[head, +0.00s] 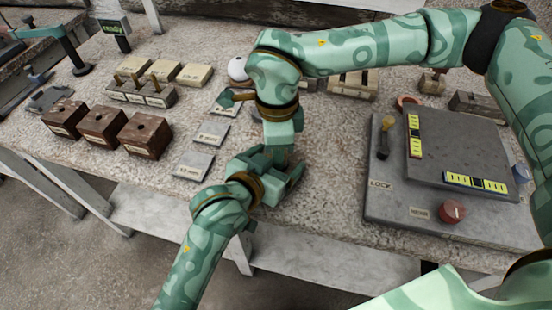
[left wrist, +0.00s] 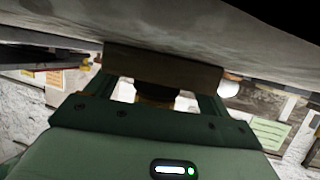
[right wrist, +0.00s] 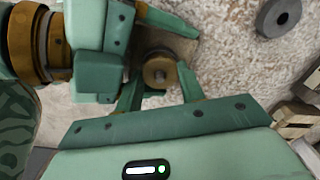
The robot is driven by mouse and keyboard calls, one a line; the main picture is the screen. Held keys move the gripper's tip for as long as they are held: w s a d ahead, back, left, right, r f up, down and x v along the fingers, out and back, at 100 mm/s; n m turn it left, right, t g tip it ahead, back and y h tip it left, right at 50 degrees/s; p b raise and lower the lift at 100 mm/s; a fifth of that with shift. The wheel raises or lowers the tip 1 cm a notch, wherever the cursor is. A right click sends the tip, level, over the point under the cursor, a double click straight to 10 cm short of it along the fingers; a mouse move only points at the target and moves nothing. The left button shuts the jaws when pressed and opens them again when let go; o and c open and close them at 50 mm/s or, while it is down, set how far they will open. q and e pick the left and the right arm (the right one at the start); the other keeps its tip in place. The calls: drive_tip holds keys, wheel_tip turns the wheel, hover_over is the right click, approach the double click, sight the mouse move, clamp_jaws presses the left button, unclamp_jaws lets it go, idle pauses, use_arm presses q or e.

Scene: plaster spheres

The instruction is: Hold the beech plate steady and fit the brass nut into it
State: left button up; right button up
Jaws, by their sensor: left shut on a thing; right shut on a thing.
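My left gripper (head: 283,180) comes in from the lower left and is shut on the beech plate, a brown slab (left wrist: 165,66) that shows across its fingers in the left wrist view. My right gripper (right wrist: 160,88) reaches down from above, close against the left one, and is shut on the brass nut (right wrist: 158,72), a round brass piece with a small centre. The nut is over the brown plate (right wrist: 185,48) in the right wrist view. I cannot tell whether it is seated in it. In the head view the grippers hide plate and nut.
Brown blocks with holes (head: 146,135) and labelled grey plates (head: 194,165) lie to the left. A grey control panel (head: 395,210) with a lever and red knob (head: 452,211) stands right. A white round object (head: 238,68) is behind. A grey ring (right wrist: 278,18) lies on the bench.

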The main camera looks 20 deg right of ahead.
drive_tip(key=o, duration=1.1)
drive_tip(key=shift+a, duration=0.1)
drive_tip(key=shift+o, duration=0.2)
drive_tip(key=shift+s, duration=0.1)
drive_tip(key=shift+s, duration=0.1)
drive_tip(key=shift+c, duration=1.4)
